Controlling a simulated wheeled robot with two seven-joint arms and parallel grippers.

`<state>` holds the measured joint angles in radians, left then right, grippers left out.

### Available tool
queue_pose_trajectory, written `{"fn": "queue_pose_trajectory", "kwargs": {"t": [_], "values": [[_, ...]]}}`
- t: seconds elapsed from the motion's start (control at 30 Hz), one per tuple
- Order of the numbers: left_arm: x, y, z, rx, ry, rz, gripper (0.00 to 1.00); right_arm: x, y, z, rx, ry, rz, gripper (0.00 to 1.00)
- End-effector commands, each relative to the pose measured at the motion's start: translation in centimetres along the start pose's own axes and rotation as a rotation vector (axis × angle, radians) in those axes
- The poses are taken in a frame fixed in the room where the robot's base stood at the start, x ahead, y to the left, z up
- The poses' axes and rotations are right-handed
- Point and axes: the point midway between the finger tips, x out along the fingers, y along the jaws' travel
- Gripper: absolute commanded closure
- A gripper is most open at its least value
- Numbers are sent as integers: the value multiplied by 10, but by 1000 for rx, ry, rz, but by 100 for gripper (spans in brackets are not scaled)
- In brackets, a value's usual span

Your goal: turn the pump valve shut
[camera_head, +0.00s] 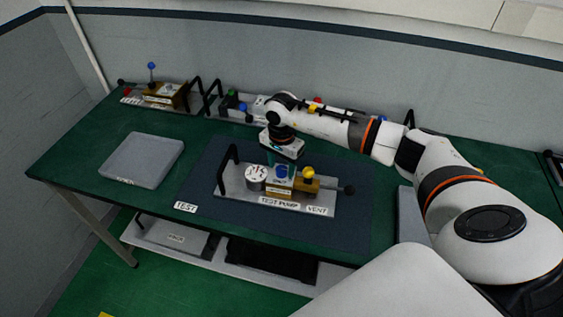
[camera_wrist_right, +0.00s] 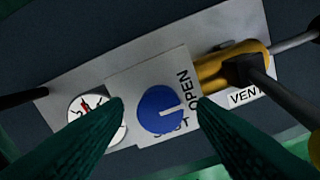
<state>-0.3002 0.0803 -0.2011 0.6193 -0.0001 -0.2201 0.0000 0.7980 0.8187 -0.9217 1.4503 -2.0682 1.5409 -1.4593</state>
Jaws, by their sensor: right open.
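The test pump (camera_head: 262,195) is a grey plate unit on the dark mat, labelled TEST PUMP and VENT. Its blue round valve knob (camera_head: 281,171) also shows in the right wrist view (camera_wrist_right: 155,113). The knob's pale notch points right, near the OPEN and SHUT lettering; I cannot tell exactly which word it marks. My right gripper (camera_head: 276,158) is above the knob, pointing down. In the right wrist view its two green fingers (camera_wrist_right: 160,104) are open, one on each side of the knob; contact is not visible. My left gripper is out of view.
A black handle (camera_head: 228,165) rises at the plate's left end. A grey tray (camera_head: 143,160) and other valve units (camera_head: 165,95) stand farther off.

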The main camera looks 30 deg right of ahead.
Motion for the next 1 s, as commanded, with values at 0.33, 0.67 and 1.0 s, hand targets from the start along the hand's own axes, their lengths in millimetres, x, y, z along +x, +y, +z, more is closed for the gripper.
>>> {"fn": "queue_pose_trajectory", "kwargs": {"t": [0.33,0.67,1.0], "values": [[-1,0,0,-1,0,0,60,6,0,0,0,0,1,48],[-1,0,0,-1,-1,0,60,5,0,0,0,0,1,93],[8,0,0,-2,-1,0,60,7,0,0,68,0,2,93]]}}
